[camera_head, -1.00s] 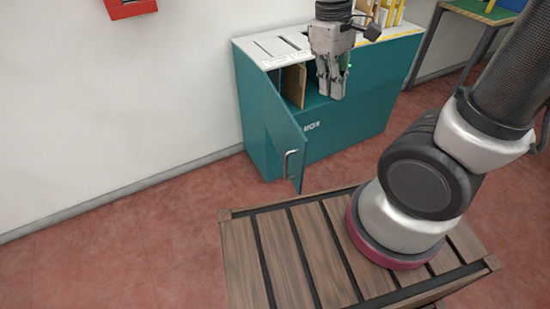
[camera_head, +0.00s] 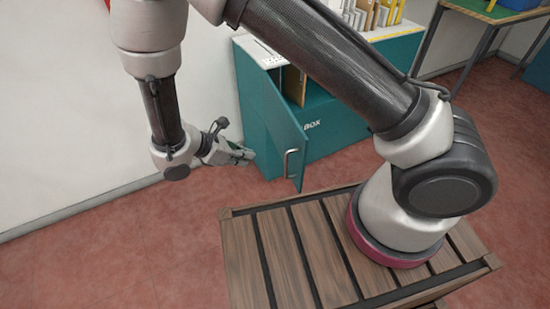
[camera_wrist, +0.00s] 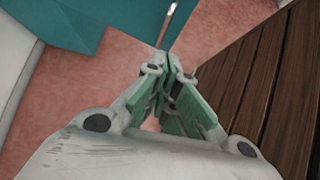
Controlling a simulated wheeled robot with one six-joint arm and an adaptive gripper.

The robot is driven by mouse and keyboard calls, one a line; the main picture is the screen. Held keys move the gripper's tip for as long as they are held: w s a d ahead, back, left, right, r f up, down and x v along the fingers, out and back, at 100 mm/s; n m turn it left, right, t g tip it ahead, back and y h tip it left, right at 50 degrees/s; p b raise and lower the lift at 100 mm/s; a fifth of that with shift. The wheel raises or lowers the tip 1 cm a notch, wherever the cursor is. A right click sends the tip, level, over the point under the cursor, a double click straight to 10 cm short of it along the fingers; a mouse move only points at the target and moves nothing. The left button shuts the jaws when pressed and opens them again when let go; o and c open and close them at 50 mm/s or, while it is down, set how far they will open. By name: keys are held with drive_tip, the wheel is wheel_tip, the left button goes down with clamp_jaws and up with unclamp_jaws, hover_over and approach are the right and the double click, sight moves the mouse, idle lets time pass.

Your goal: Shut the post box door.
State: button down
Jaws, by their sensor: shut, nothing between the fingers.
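The teal post box (camera_head: 335,120) stands against the wall in the head view. Its door (camera_head: 284,130) is swung open toward the front, with a metal handle (camera_head: 287,163) low on its outer face. A brown parcel (camera_head: 294,84) shows in the opening. My gripper (camera_head: 252,155) is shut and empty, just left of the door on the box's left side. In the wrist view my gripper (camera_wrist: 168,75) points toward a thin metal bar and a teal edge, which look like the handle and door. I cannot tell whether the fingertips touch anything.
A dark slatted wooden platform (camera_head: 265,270) lies in front of the box, under my arm's base. A white wall (camera_head: 60,130) stands behind and left. A table (camera_head: 480,12) is at the back right. Red floor (camera_head: 120,240) is free at the left.

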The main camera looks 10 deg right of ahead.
drive_tip(key=d+r+x, duration=0.2)
drive_tip(key=x, duration=1)
drive_tip(key=shift+w, duration=0.2)
drive_tip(key=shift+d, duration=0.1)
